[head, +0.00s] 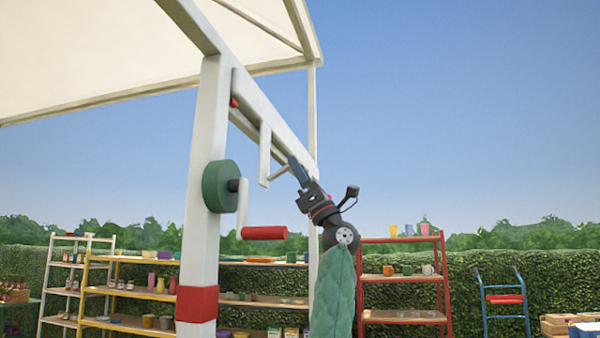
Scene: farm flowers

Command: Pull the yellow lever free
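No clearly yellow lever shows on the stall frame. A pale cream lever (264,150) hangs from the white beam (272,112), with a short bar at its lower end pointing right. My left gripper (295,165) is raised from below, its dark fingers at the right end of that bar. The fingers look close together, but I cannot tell whether they grip the bar or only overlap it in the picture. My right gripper is not in view.
A white post (203,200) carries a green wheel (220,187) and a crank with a red handle (264,233), left of my arm. A pale canopy (90,50) hangs above. Shelves, including a red one (402,280), stand behind. Open sky lies right of the gripper.

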